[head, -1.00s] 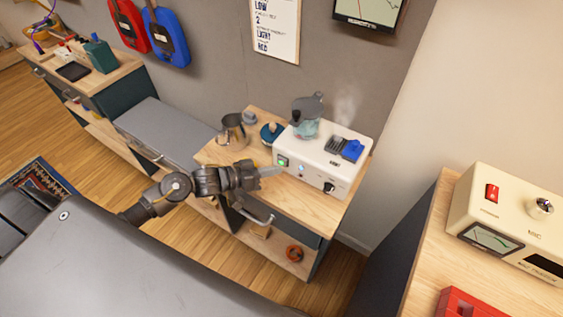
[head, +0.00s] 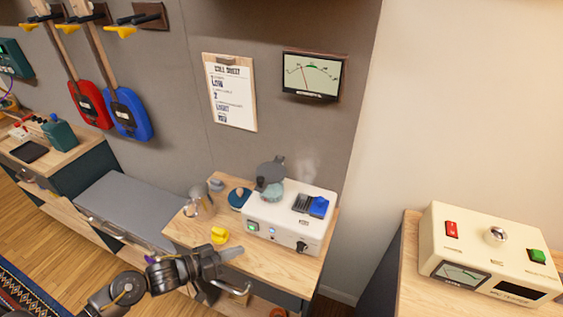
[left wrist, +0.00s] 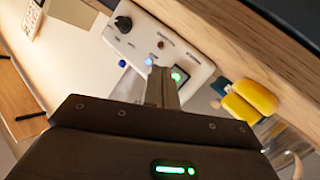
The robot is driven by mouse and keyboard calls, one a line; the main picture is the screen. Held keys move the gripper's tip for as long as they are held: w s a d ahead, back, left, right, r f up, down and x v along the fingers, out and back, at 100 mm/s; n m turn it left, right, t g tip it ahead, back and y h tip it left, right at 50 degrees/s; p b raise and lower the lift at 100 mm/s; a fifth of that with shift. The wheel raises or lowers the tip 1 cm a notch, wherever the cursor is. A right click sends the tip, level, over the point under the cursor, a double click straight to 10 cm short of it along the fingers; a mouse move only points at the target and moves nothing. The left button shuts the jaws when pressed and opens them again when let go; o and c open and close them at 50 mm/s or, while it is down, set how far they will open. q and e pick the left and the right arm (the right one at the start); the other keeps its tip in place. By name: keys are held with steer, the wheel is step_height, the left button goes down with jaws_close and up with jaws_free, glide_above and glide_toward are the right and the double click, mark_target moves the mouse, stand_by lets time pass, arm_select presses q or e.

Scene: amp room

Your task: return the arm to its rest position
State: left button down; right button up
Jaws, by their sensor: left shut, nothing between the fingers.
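My left arm comes in from the lower left in the head view. Its gripper (head: 232,253) is shut with nothing in it, its tip over the front part of the small wooden cabinet top (head: 265,270). A white box (head: 289,219) with knobs and lit buttons stands just beyond the tip. In the left wrist view the closed fingers (left wrist: 161,88) point toward the white box's front panel (left wrist: 150,48), which shows lit blue and green buttons. Whether the fingers touch it I cannot tell. My right gripper is not in view.
A yellow object (head: 219,235) and a glass jug (head: 200,204) stand left of the white box, with a grey pot (head: 270,177) on top of it. A cream tester box (head: 490,250) stands on the right bench. A grey bench (head: 130,207) lies to the left.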

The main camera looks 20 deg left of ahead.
arm_select(q)
steer(key=shift+s+d+f+y, duration=0.15)
steer(key=shift+d+f+y, duration=0.2)
steer(key=shift+y, duration=0.35)
steer(key=s+a+f+n+g+y, duration=0.15)
steer(key=s+g+y, duration=0.7)
steer(key=s, duration=1.15)
step_height(320, 180, down, 29)
steer(key=s+b, duration=0.1)
steer(key=s, duration=0.1)
steer(key=s+a+f+g+b, duration=0.1)
steer(key=s+a+f, duration=0.1)
steer(key=s+f, duration=1.3)
steer(key=shift+s+a+f+g, duration=0.15)
steer(key=shift+s+f+g, duration=0.1)
steer(key=shift+g, duration=0.1)
